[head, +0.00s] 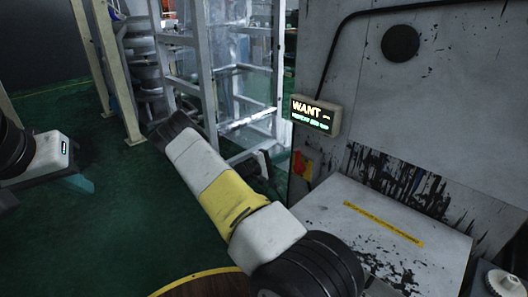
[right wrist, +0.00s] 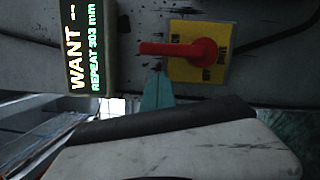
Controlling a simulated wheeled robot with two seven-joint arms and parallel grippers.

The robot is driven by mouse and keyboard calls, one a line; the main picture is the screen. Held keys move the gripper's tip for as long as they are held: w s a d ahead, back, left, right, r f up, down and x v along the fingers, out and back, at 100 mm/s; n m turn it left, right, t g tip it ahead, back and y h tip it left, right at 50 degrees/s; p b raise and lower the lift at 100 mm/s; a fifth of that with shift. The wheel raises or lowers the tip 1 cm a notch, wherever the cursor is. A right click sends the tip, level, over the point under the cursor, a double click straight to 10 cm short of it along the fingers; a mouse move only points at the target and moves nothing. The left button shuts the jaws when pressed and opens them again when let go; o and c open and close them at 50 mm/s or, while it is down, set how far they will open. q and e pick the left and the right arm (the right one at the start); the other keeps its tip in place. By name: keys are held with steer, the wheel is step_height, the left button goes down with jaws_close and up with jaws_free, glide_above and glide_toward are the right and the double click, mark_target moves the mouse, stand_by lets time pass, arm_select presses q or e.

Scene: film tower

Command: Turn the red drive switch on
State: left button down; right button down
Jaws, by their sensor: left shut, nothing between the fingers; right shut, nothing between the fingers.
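The red drive switch is a red handle (right wrist: 180,48) on a yellow plate (right wrist: 198,70) with dark lettering, in the right wrist view. The handle points left in that picture, towards the lit sign. In the head view the switch (head: 299,165) shows small, below the sign on the cabinet's edge. My right gripper (right wrist: 157,80) shows teal fingers, shut and empty, just below the handle in the wrist picture; I cannot tell whether they touch it. I cannot make out its fingers in the head view. My left gripper (head: 78,183) is shut and empty at the far left, away from the switch.
A lit sign (head: 315,114) reading "WANT" juts from the grey cabinet (head: 450,80) beside the switch. A worn sloping panel (head: 375,235) with a yellow strip lies below. A metal frame (head: 205,70) with clear panels stands behind. Green floor (head: 110,240) is open at left.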

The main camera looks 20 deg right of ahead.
steer(key=shift+s+d+r+m+y, duration=0.2)
steer(key=shift+s+r+m, duration=0.1)
steer(key=shift+s+m, duration=0.25)
steer(key=shift+s+d+r+m+y, duration=0.15)
steer(key=shift+s+r+m, duration=0.15)
steer(key=shift+m, duration=0.35)
steer(key=shift+s+d, duration=0.1)
steer(key=shift+s, duration=0.1)
steer(key=shift+w, duration=0.1)
